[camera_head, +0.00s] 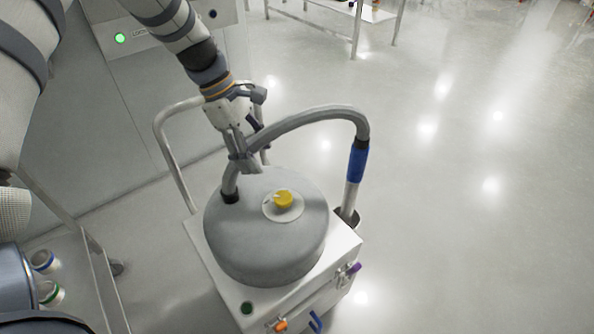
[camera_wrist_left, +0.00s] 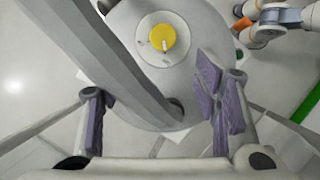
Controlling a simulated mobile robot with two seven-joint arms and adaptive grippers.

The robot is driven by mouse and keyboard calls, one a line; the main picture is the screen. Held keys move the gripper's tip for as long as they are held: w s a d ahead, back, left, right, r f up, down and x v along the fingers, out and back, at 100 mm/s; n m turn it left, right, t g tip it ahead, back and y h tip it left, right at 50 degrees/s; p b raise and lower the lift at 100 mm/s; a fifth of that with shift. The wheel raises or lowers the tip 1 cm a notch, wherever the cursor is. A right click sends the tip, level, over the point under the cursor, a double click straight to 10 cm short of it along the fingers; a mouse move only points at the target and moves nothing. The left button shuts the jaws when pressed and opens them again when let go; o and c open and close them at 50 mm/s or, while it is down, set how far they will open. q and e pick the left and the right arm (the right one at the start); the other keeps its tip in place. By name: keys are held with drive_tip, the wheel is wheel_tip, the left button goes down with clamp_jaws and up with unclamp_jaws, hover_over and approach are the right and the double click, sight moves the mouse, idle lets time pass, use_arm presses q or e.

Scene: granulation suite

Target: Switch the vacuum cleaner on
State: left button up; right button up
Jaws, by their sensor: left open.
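The vacuum cleaner (camera_head: 265,245) has a round grey drum on a pale wheeled base. A yellow knob (camera_head: 283,199) sits on a round pale plate on top of the drum. In the left wrist view the knob (camera_wrist_left: 162,38) is ahead of the fingers, near the top, on a marked plate. A thick grey hose (camera_head: 310,115) rises from the drum and arches to a blue-sleeved wand. My left gripper (camera_head: 242,155) is open above the back of the drum, by the hose and apart from the knob. Its purple-padded fingers (camera_wrist_left: 150,88) show either side of the hose.
A bent metal handle (camera_head: 166,140) stands behind the drum. A shelf cart with small jars (camera_head: 46,262) is at the lower left. A grey wall panel with a green light (camera_head: 120,38) is at the upper left. The floor on the right is open.

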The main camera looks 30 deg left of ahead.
sight(282, 197)
use_arm(q)
drive_tip(key=x, duration=0.3)
drive_tip(key=b+x, duration=0.1)
drive_tip(key=x, duration=0.6)
drive_tip(key=shift+s+d+f, duration=0.3)
drive_tip(key=shift+s, duration=0.05)
drive_tip(key=shift+w+d+f, duration=0.15)
drive_tip(key=shift+d+f, duration=0.1)
drive_tip(key=shift+f, duration=0.3)
use_arm(e)
drive_tip(key=shift+s+d+f+g, duration=0.15)
drive_tip(key=shift+s+f+g, duration=0.15)
drive_tip(key=shift+s+f, duration=0.65)
use_arm(q)
drive_tip(key=shift+c, duration=0.2)
drive_tip(key=c, duration=1.1)
